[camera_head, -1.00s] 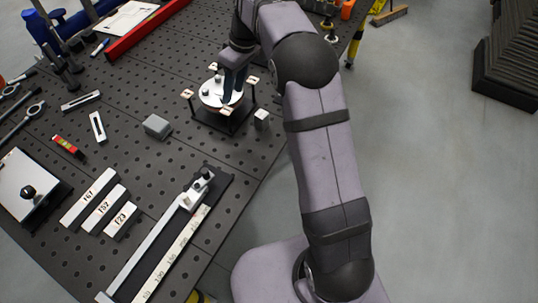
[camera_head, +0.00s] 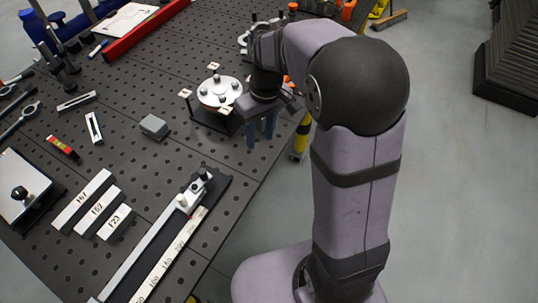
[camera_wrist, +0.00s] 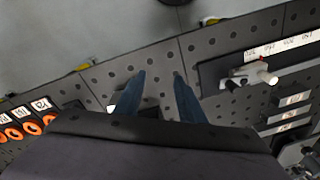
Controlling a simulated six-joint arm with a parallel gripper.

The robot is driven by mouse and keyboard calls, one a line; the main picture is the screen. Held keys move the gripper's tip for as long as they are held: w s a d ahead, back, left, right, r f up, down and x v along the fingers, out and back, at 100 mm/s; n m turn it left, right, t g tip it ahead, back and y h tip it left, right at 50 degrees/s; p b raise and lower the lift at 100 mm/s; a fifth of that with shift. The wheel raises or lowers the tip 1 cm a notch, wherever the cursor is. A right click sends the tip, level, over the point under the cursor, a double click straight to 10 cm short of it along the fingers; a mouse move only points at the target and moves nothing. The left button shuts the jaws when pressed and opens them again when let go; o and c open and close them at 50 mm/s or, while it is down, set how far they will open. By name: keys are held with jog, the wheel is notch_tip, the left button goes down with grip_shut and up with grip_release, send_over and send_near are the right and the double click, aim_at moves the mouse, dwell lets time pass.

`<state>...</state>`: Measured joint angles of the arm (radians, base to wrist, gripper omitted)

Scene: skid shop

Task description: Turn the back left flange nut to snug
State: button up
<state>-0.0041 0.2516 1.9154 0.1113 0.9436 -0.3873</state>
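The flange (camera_head: 212,99) is a pale round disc with several dark nuts on it, on a dark stand with tan-capped corner posts. One nut (camera_head: 216,79) shows at its back and another (camera_head: 204,92) at its left. How tight any nut is cannot be told. My gripper (camera_head: 261,139) is right of the stand, apart from the nuts, with its blue fingers pointing down. In the wrist view its fingers (camera_wrist: 159,78) stand apart with nothing held between them. My gripper's wrist covers part of the stand's right side. The flange is not recognisable in the wrist view.
A small grey block (camera_head: 154,126) lies left of the stand. A slide rail with a clamp (camera_head: 190,198) and labelled bars (camera_head: 98,210) lie in front. The table's right edge runs close beside my gripper. Orange rings (camera_wrist: 14,134) show in the wrist view.

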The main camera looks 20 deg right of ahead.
jog(key=shift+m+h, duration=0.3)
jog(key=shift+m, duration=0.4)
jog(key=shift+s+d+f+b, duration=0.15)
jog(key=shift+s+f, duration=0.2)
jog(key=shift+s, duration=0.55)
jog(key=shift+s+d+f+b, duration=0.15)
jog(key=shift+s+f, duration=0.2)
jog(key=shift+s, duration=0.5)
jog(key=shift+s+d+f+b, duration=0.15)
jog(key=shift+s+f, duration=0.2)
jog(key=shift+s, duration=0.55)
jog(key=shift+c, duration=1.4)
jog(key=n+t+y+p, duration=0.3)
jog(key=n, duration=0.3)
send_near(204, 89)
jog(key=shift+p+x, duration=1.5)
jog(key=shift+x, duration=2.45)
jog(key=shift+s, duration=0.1)
grip_shut()
